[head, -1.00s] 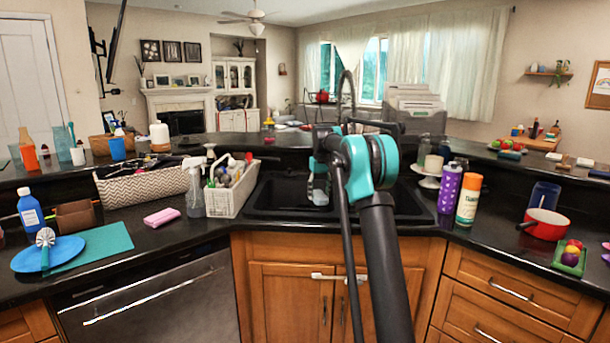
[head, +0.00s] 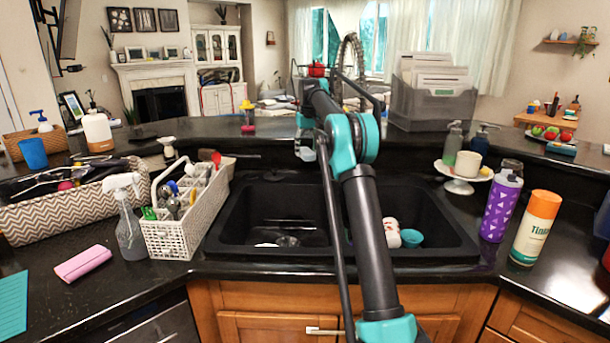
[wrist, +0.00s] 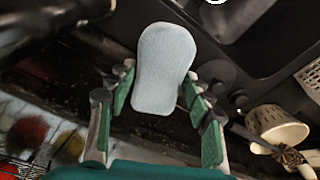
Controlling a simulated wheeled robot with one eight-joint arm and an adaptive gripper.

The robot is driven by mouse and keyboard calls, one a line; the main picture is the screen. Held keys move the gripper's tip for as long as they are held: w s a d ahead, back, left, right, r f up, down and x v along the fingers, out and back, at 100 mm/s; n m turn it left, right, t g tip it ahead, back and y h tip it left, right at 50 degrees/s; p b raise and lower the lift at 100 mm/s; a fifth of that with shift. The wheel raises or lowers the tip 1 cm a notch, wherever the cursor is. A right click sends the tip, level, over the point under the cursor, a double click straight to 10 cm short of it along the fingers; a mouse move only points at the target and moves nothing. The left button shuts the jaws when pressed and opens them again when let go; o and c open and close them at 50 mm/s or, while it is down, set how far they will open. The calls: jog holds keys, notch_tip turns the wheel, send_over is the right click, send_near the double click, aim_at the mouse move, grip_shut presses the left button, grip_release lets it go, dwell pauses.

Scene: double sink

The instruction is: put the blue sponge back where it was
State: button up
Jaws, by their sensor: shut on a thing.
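My gripper (wrist: 158,78) is shut on a pale grey-blue sponge (wrist: 164,68), held between its green-padded fingers in the wrist view. The sponge is rounded with a slight waist and sticks out past the fingertips. In the head view the gripper (head: 305,146) is at the back of the double sink (head: 262,215), near the raised ledge. It is partly hidden by my arm, and only a small pale patch shows there. I cannot tell whether the sponge touches anything.
The sink's right basin holds a white cup (head: 391,233) and a teal cup (head: 411,238). A white caddy (head: 170,236) and a spray bottle (head: 128,225) stand left. A pink sponge (head: 83,263) lies on the counter. A purple bottle (head: 501,207) and an orange-capped can (head: 537,228) stand right.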

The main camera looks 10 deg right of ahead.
aim_at(306, 179)
jog(key=shift+f, duration=4.8)
jog(key=shift+f, duration=0.15)
jog(key=o, duration=1.1)
jog(key=r, duration=0.5)
jog(key=s+r, duration=0.1)
jog(key=r, duration=0.5)
jog(key=s+r, duration=0.1)
jog(key=r, duration=0.5)
jog(key=shift+s+d+r, duration=0.1)
jog(key=shift+s+d, duration=0.1)
